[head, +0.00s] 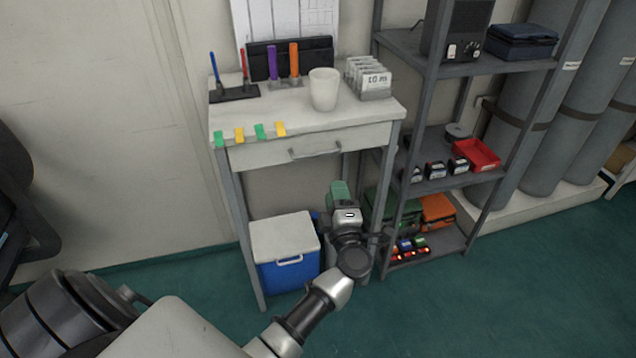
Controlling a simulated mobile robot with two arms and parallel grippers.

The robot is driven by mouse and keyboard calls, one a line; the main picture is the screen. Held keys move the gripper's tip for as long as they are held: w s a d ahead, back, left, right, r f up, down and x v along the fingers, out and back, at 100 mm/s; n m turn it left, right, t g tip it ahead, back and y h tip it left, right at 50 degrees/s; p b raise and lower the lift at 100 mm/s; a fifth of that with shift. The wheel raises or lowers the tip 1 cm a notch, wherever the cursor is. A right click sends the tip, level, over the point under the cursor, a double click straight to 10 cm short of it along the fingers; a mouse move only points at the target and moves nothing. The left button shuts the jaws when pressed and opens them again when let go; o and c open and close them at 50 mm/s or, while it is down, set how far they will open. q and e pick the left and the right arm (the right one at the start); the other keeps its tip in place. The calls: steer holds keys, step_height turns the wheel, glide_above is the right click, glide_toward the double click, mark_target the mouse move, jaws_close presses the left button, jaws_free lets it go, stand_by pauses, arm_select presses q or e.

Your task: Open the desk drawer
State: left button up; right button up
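The desk drawer (262,154) is the pale front panel under the top of the small desk (300,118). It looks shut, its front flush with the desk frame. Its grey bar handle (316,153) sits near the middle of the front. My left gripper (341,196) is below and slightly right of the handle, apart from it, in front of the open space under the desk. A green part shows at its far end; whether the fingers are open is not clear. My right gripper is out of view.
A blue cooler with a white lid (286,234) stands under the desk. A metal shelf rack (440,186) stands close on the right. A white cup (323,90), pens and a card holder (370,80) are on the desktop. Open floor lies at lower right.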

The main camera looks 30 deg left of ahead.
mark_target(318, 153)
arm_select(q)
steer(key=shift+w+a+r+n+g+y+b, duration=0.25)
steer(key=shift+w+a+r+n, duration=0.3)
steer(key=shift+w+a, duration=0.8)
steer(key=shift+w+a+r+n+g+y+b, duration=0.15)
steer(key=shift+w+a+r+n+g, duration=0.5)
steer(key=shift+a, duration=1.15)
steer(key=shift+w+a+r+n+y+b, duration=0.1)
steer(key=shift+w+a+r+n+b, duration=0.25)
steer(key=shift+w+a, duration=1.05)
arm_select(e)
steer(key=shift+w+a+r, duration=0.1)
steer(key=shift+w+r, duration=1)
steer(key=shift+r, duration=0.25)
arm_select(q)
steer(key=shift+s+a+r, duration=0.1)
steer(key=shift+s+a, duration=0.05)
steer(key=shift+c, duration=0.5)
jaws_close()
